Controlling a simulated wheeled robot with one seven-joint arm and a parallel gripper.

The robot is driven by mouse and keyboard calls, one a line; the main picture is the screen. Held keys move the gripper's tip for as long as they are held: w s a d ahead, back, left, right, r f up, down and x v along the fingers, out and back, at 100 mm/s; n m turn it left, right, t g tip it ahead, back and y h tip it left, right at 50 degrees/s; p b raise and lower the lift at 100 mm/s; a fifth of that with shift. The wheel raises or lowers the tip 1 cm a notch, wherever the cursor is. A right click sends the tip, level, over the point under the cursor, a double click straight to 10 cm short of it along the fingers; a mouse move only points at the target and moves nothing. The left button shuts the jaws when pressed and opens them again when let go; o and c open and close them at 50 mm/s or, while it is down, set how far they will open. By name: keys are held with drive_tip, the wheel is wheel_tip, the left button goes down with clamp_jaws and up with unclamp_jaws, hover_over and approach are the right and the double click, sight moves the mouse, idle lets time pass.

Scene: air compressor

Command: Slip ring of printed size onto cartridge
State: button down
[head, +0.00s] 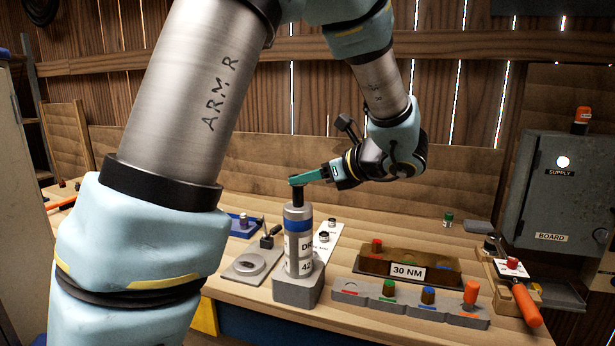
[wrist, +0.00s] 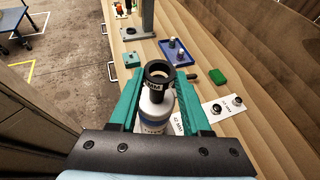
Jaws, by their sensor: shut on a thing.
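The cartridge (head: 298,238) is a pale cylinder with a blue-grey band and a label partly reading "42". It stands upright in a grey block (head: 297,290). In the wrist view its white body (wrist: 155,107) is below my fingers. My gripper (head: 308,178) is shut on a black ring (wrist: 160,71) at the cartridge's top end. In the wrist view the teal fingers of my gripper (wrist: 160,76) flank the ring.
A white card (wrist: 222,107) with small dark rings and size print lies beside the cartridge. A round grey fixture (head: 250,264) and a blue tray (head: 243,226) stand left.

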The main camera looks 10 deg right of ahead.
sight(302, 199)
drive_tip(key=shift+f+b, duration=1.45)
drive_tip(key=shift+f, duration=1.05)
drive_tip(key=shift+c, duration=1.4)
unclamp_jaws()
drive_tip(key=b+v, duration=0.3)
drive_tip(key=v, duration=0.8)
